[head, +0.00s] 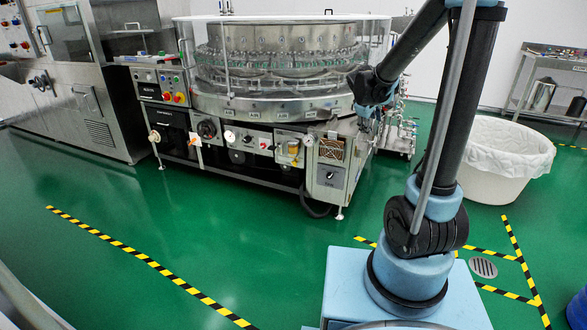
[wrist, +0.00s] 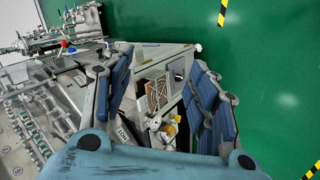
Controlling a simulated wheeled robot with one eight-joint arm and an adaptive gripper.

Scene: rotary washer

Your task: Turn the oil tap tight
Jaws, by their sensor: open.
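The washer (head: 262,100) is a round steel machine with bottles behind clear guards. On its front panel, a small unit with a yellow part (head: 293,148) sits beside a pale fitting (head: 308,140). The same yellow part (wrist: 168,129) and a pale round knob (wrist: 155,123) show between my fingers in the wrist view. I cannot tell which of these is the oil tap. My gripper (wrist: 163,62) is open, its blue-padded fingers wide apart with nothing held. In the head view my gripper (head: 366,112) is near the washer's right front corner, above the panel.
A grey control box (head: 330,165) stands at the washer's right front corner. Pipes and valves (head: 400,135) lie behind my arm. A white lined bin (head: 500,155) is at the right. Green floor (head: 200,220) in front is clear, with yellow-black tape.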

